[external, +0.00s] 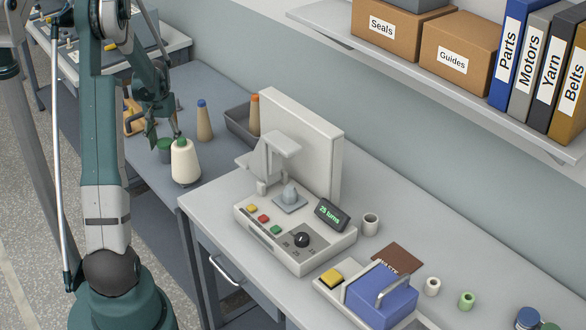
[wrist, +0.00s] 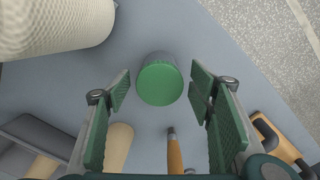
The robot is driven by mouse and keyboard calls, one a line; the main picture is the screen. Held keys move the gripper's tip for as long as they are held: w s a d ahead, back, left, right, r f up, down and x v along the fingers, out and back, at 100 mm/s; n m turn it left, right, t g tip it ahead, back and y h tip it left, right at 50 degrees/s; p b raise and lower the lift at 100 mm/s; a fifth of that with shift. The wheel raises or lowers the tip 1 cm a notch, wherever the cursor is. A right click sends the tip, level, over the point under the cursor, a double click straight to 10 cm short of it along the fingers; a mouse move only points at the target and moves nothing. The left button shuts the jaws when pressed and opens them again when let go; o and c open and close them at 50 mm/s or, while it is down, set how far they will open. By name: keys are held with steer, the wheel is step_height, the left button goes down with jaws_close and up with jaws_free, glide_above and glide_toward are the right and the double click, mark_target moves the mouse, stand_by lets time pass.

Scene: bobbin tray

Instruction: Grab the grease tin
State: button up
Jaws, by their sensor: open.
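The grease tin looks to be the short dark can with a green lid. In the wrist view the tin (wrist: 160,82) stands upright between and just ahead of my fingers, with a gap on each side. In the external view the tin (external: 165,150) stands on the blue-grey bench, left of the white yarn cone. My gripper (external: 161,133) is over the tin, pointing down. In the wrist view my gripper (wrist: 160,95) is open and empty, its green finger pads apart on either side.
A white yarn cone (external: 186,163) stands close to the tin; it also shows in the wrist view (wrist: 55,25). A blue-topped cone (external: 204,122), an orange-topped cone (external: 254,115) and a grey tray (external: 236,122) stand behind. A wooden-handled tool (wrist: 174,152) lies near the tin.

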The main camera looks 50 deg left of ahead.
mark_target(166, 152)
steer(key=shift+f+b, duration=0.3)
steer(key=shift+f, duration=2)
steer(key=c, duration=1)
